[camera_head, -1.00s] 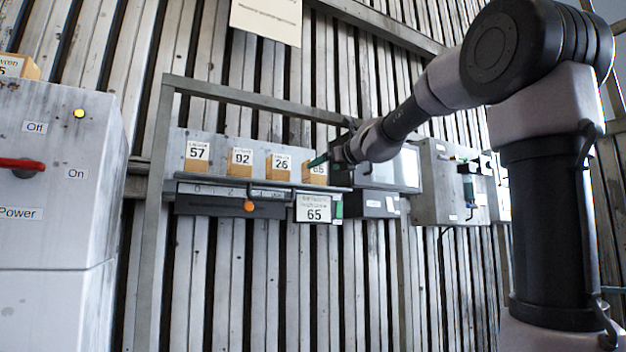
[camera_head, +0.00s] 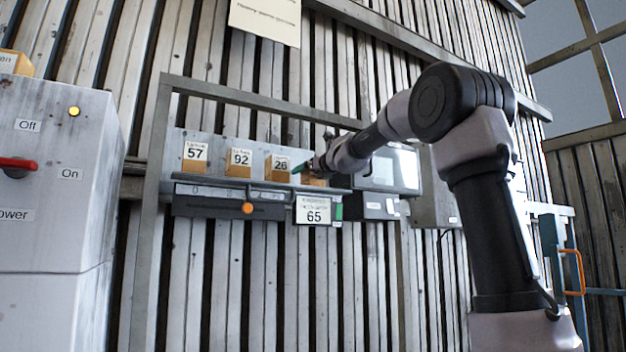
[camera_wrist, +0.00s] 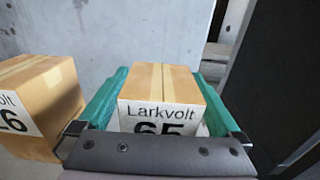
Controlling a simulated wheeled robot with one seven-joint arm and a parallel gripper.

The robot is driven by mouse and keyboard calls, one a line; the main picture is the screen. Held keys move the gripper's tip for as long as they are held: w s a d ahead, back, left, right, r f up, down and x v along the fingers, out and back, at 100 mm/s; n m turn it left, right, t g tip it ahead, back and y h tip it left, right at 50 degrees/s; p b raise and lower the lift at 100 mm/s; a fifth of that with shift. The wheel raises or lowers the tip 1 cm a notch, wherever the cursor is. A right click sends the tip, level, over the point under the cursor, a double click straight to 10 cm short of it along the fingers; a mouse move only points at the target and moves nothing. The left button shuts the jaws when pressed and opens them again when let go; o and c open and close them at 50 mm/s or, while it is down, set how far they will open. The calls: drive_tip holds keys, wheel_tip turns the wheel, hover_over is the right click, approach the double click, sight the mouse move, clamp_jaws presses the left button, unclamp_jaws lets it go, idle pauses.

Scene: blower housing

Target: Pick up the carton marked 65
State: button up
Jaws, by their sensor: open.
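The carton marked 65 (camera_wrist: 160,84) is a tan box with a white "Larkvolt" label, seen in the wrist view. My gripper (camera_wrist: 161,74) is open, with one green finger along each side of this carton. I cannot tell whether either finger touches it. The lower part of the label is hidden by my gripper's grey body. In the head view, my gripper (camera_head: 304,168) is at the right end of the row and hides most of the carton (camera_head: 315,182).
The carton marked 26 (camera_wrist: 50,100) stands close to the left of my gripper. Cartons 92 (camera_head: 239,164) and 57 (camera_head: 194,160) stand further left. A sign reading 65 (camera_head: 314,210) hangs below the shelf. A dark panel (camera_wrist: 275,80) is close on the right.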

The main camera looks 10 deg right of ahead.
drive_tip(key=shift+w, duration=0.2)
drive_tip(key=c, duration=1.5)
drive_tip(key=shift+c, duration=0.3)
drive_tip(key=shift+r, duration=0.2)
